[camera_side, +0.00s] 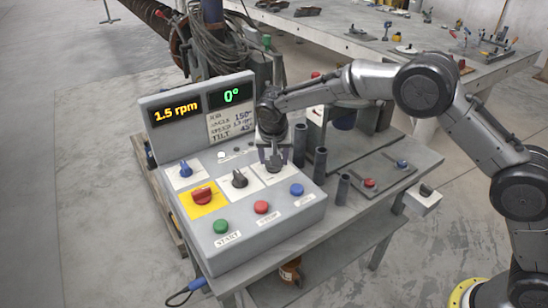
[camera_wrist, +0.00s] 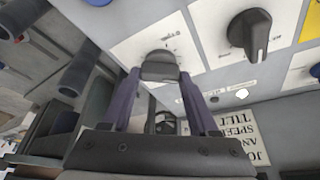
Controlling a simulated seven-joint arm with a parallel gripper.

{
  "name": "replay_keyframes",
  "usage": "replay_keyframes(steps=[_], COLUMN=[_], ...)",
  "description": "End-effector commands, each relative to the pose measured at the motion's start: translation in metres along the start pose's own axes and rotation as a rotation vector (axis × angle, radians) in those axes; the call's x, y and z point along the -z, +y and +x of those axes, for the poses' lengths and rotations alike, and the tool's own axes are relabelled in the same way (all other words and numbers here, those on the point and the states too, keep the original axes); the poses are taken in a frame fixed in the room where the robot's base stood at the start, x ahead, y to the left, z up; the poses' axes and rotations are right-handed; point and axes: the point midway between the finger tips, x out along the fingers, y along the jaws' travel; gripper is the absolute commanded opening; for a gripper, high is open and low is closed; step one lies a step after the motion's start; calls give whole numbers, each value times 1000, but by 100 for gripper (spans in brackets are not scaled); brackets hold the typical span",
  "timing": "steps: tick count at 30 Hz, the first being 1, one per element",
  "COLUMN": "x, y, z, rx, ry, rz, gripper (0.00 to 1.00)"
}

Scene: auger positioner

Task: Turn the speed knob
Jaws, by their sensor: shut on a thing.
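The grey control box (camera_side: 262,238) stands on a workbench. My gripper (camera_side: 272,160) points down at its right-hand knob plate. In the wrist view my fingers (camera_wrist: 162,92) are shut on a black knob (camera_wrist: 160,66) on a white plate; the plate's label is too small to read. Another black knob (camera_side: 239,179), free, sits to its left in the side view and also shows in the wrist view (camera_wrist: 250,35). A blue knob (camera_side: 185,169) sits further back left. The amber display (camera_side: 176,107) reads 1.5 rpm; the green one (camera_side: 231,95) reads 0°.
A red knob on a yellow plate (camera_side: 202,196) and green (camera_side: 221,227), red (camera_side: 261,207) and blue (camera_side: 297,189) buttons lie near my gripper. Dark upright tubes (camera_side: 320,163) stand close right. A job card (camera_side: 231,122) is below the displays.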

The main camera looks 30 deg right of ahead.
Motion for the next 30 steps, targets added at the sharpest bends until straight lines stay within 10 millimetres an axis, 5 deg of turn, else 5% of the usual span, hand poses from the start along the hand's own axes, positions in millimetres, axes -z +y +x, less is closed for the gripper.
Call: replay_keyframes(steps=[15, 16, 18, 21, 30], x=[-2, -2, -1, -1, 0], y=[0, 0, 0, 0, 0], z=[0, 0, 0, 0, -2], rx=[-10, -10, -10, -9, -7], ry=[-4, -4, -4, -3, -1], rz=[20, 20, 20, 20, 19], gripper=[5, 64, 76, 90, 90])
